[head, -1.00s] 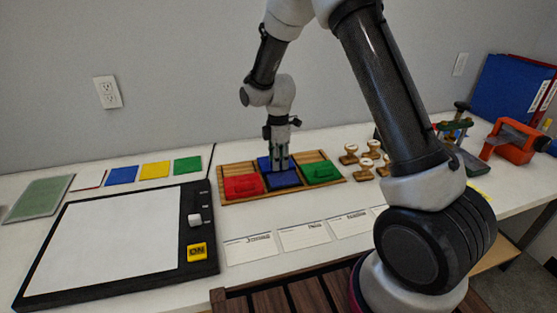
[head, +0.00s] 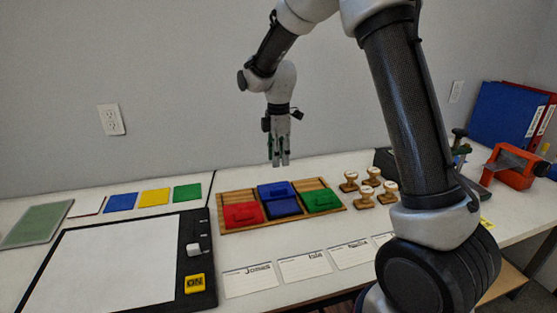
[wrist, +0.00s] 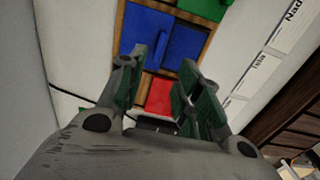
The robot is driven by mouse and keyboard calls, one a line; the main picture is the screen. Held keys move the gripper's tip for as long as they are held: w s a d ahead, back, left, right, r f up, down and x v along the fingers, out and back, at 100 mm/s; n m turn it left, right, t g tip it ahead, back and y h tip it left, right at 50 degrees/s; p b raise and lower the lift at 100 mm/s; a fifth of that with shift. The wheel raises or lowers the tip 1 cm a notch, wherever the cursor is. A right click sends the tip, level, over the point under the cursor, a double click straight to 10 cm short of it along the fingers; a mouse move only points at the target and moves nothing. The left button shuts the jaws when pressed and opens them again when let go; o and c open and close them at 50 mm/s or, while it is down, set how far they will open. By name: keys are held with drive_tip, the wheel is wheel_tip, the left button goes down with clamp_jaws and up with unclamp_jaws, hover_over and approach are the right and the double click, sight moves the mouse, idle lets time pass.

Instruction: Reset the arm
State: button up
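My gripper (head: 280,163) hangs pointing down above the wooden tray (head: 226,197), clear of it. In the wrist view its two fingers (wrist: 160,90) are spread apart with nothing between them. My arm bends down from the top of the head view.
Wooden-handled stamps (head: 365,193) stand right of the tray. Name cards (head: 303,267) lie in front. A black-framed white board (head: 115,262) and coloured squares (head: 154,198) are at left. An orange tool (head: 510,167) and binders (head: 507,115) are at right.

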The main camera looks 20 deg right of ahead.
drive_tip(key=s+d+r+m+t, duration=0.1)
drive_tip(key=s+d+r+m, duration=0.4)
drive_tip(key=s, duration=0.5)
drive_tip(key=s+d+r+m+t, duration=0.2)
drive_tip(key=s+d+r+m, duration=0.3)
drive_tip(key=s, duration=0.6)
drive_tip(key=s+d+r+m+t, duration=0.1)
drive_tip(key=s+d+r+m, duration=0.3)
drive_tip(key=s+m, duration=0.4)
drive_tip(key=shift+s+d+r, duration=0.4)
drive_tip(key=shift+s, duration=0.85)
